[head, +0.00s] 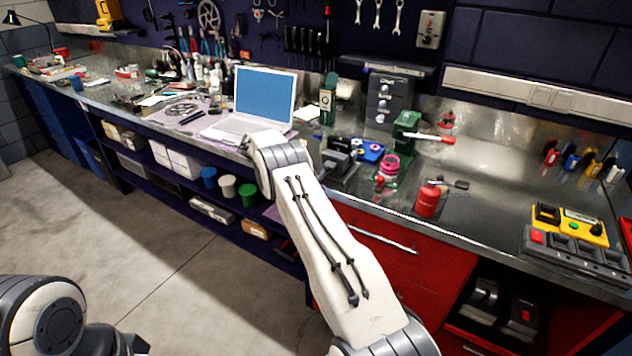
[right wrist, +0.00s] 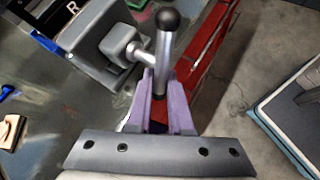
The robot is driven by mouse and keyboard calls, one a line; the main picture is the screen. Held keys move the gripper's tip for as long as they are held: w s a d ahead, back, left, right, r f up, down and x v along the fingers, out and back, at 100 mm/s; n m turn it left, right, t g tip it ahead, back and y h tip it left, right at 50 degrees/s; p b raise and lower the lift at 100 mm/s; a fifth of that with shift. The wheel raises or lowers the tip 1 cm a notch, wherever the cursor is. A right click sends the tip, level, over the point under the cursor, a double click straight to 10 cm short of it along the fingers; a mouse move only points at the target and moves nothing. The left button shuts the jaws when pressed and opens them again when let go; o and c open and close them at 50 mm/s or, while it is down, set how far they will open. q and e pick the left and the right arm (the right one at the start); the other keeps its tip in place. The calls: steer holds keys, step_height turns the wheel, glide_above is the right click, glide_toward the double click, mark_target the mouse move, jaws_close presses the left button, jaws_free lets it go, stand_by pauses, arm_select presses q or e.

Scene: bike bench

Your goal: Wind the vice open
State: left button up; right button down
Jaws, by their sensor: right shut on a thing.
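The grey vice (head: 340,152) stands at the front edge of the bench, just right of my right wrist in the head view. In the right wrist view its grey body (right wrist: 100,42) is at the upper left. A short spindle joins it to a metal handle bar (right wrist: 164,55) with a black ball end (right wrist: 168,19). The purple fingers of my right gripper (right wrist: 161,85) are shut on the bar, below the spindle. In the head view my right arm hides most of the gripper and handle. My left gripper is out of view.
An open laptop (head: 262,98) stands left of the vice. Red drawers (head: 385,255) lie below the bench edge. The floor in front is clear.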

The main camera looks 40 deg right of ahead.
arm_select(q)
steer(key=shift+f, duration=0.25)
arm_select(e)
steer(key=shift+d+r, duration=0.1)
steer(key=shift+d, duration=0.2)
steer(key=c, duration=0.8)
jaws_free()
steer(key=shift+d, duration=0.1)
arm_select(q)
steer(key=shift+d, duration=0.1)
arm_select(e)
steer(key=shift+a, duration=0.2)
